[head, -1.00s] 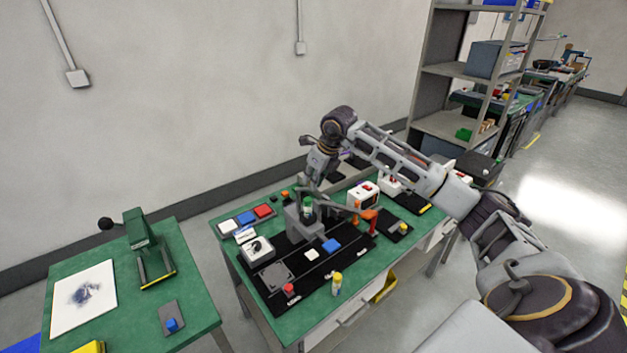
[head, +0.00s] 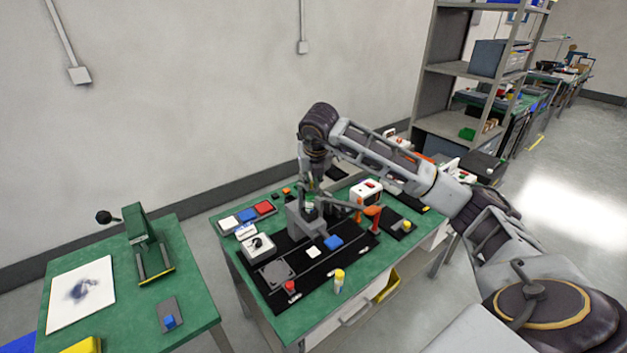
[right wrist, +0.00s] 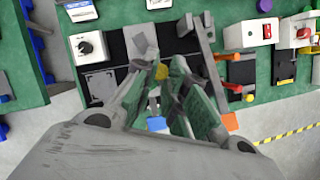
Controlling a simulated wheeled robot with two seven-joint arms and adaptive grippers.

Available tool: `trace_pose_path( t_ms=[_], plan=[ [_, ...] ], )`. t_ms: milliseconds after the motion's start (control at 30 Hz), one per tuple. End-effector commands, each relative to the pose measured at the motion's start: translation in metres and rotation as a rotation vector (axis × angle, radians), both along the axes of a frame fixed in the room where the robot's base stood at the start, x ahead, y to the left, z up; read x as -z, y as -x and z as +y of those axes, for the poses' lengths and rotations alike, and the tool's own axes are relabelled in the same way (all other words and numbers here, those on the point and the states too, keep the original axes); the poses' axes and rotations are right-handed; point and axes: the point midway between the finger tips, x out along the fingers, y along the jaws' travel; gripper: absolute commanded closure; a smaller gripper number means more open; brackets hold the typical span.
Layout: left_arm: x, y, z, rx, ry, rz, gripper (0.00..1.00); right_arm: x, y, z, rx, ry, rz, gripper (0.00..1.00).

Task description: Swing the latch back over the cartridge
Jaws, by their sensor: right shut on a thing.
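The grey fixture block (head: 300,220) stands on the black mat in the middle of the green bench. A small green cartridge (head: 309,206) shows at its top, partly hidden by my gripper. The latch, a grey bar (head: 342,205) with an orange end (head: 373,212), points out to the right of the block, off the cartridge. It also shows in the right wrist view (right wrist: 205,62). My right gripper (head: 310,197) points down over the block and is shut on what looks like the cartridge, apart from the latch's orange end. My left gripper is out of view.
A white knob box (head: 258,247) stands left of the block. Blue (head: 333,242) and white (head: 314,252) pieces lie on the mat in front. A yellow-capped vial (head: 339,281) stands at the front edge.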

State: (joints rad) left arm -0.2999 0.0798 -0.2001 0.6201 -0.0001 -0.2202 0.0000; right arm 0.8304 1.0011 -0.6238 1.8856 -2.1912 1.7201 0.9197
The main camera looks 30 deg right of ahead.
Motion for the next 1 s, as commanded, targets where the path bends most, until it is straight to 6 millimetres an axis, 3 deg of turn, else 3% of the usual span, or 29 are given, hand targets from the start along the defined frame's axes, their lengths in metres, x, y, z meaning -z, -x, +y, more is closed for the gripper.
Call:
trace_pose_path(
  t_ms=[500, 1000],
  plan=[
    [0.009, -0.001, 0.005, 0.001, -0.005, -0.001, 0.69, 0.001, 0.002, 0.016, 0.298, -0.002, 0.001, 1.0],
    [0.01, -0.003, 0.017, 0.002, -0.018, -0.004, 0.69, 0.001, 0.002, 0.018, 0.362, -0.001, 0.002, 1.0]
  ],
)
